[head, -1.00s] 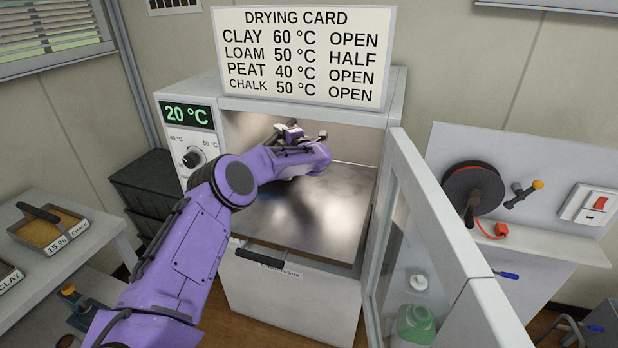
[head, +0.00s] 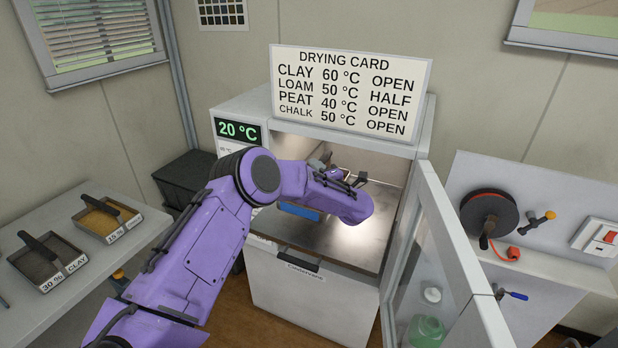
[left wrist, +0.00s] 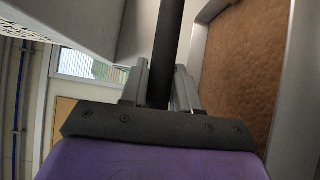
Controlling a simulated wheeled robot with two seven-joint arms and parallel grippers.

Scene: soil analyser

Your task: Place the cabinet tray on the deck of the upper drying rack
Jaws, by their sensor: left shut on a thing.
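The cabinet tray (left wrist: 238,75) shows in the left wrist view as brown soil inside a grey rim, to the right of the fingers. Its dark bar handle (left wrist: 167,45) stands between the fingers of my left gripper (left wrist: 160,88), which is shut on it. In the head view my left arm reaches into the open drying cabinet (head: 423,135), and its wrist hides most of the gripper and tray. A blue piece (head: 300,211) shows just below the arm; I cannot tell what it is. I cannot make out the upper drying rack. My right gripper is out of view.
The cabinet's glass door (head: 428,235) stands open on the right. A drying card (head: 350,95) is on top, and the display (head: 239,131) reads 20 °C. Two soil trays, one marked clay (head: 48,262), sit on the left bench (head: 120,265). A reel panel (head: 540,200) is at right.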

